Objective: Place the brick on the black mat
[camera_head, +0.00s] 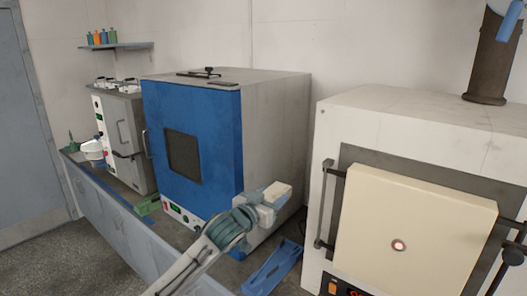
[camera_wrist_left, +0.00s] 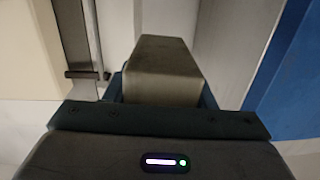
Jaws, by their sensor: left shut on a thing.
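My left gripper (camera_head: 266,203) is raised in front of the blue oven's lower right corner in the head view. It is shut on a pale block-shaped brick (camera_head: 279,190), which sticks out beyond the fingers. In the left wrist view the brick (camera_wrist_left: 163,62) looks grey-brown and sits between the dark fingers of the left gripper (camera_wrist_left: 160,93). The brick is held in the air, clear of the bench. I cannot make out a black mat in either view.
A blue-fronted oven (camera_head: 205,130) stands behind the gripper. A white furnace (camera_head: 390,115) with a cream door (camera_head: 415,235) and side handle is close on the right. A blue tray-like object (camera_head: 270,270) lies on the bench between them. A green item (camera_head: 147,205) lies further left.

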